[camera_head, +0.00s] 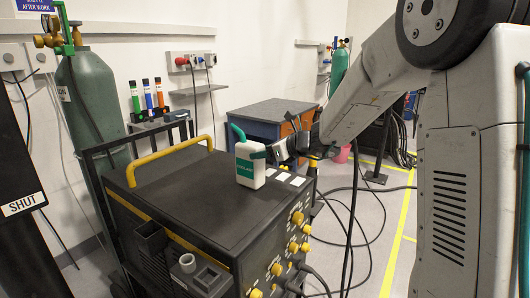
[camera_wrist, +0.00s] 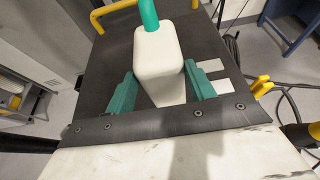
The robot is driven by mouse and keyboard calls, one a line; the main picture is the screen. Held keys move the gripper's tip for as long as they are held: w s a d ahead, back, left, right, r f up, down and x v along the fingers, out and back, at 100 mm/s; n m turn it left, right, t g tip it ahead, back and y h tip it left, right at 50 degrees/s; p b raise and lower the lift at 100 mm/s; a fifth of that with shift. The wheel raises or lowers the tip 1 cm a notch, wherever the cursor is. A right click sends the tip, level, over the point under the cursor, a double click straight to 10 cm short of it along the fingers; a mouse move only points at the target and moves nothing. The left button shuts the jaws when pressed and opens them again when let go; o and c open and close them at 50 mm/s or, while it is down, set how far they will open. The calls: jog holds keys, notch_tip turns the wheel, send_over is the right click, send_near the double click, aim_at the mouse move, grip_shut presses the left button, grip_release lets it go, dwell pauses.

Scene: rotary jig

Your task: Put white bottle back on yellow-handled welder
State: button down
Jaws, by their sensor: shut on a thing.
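The white bottle (camera_head: 250,165) has a green spout and a green label and stands upright on or just above the dark top of the welder (camera_head: 170,192). I cannot tell whether its base touches. The welder has a yellow handle (camera_head: 160,155) along its left side and yellow knobs on its front. My gripper (camera_head: 271,152) reaches in from the right and is shut on the bottle. In the wrist view the bottle (camera_wrist: 160,55) is between the two green fingers of my gripper (camera_wrist: 161,92). Its lower end is partly hidden there.
White labels (camera_head: 283,177) lie on the welder top right of the bottle. A green gas cylinder (camera_head: 95,105) stands behind left. A shelf with several small bottles (camera_head: 147,95) and a blue-sided bench (camera_head: 270,112) are behind. Cables (camera_head: 350,225) lie on the floor at right.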

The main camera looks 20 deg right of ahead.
jog(key=c, duration=0.5)
grip_release()
jog(key=shift+f, duration=0.1)
jog(key=v, duration=1.2)
jog(key=s+a+n+g, duration=0.4)
jog(key=s+a+n, duration=0.2)
jog(key=s+n, duration=0.25)
jog(key=s+a+n+g, duration=0.3)
jog(key=s+a+n, duration=0.35)
jog(key=s, duration=0.35)
jog(key=s+d+f+n+g+h, duration=0.1)
jog(key=s+d+n+h, duration=0.1)
jog(key=s+n, duration=0.2)
jog(key=s+d+f+n+g+h, duration=0.1)
jog(key=s+d+n+h, duration=0.1)
jog(key=s+n, duration=0.3)
jog(key=s+d+f+n+h, duration=0.1)
jog(key=s+n+h, duration=0.3)
jog(key=s, duration=0.4)
jog(key=shift+d+f+n+g, duration=0.25)
jog(key=shift+d+n+g, duration=0.15)
jog(key=shift+d, duration=0.15)
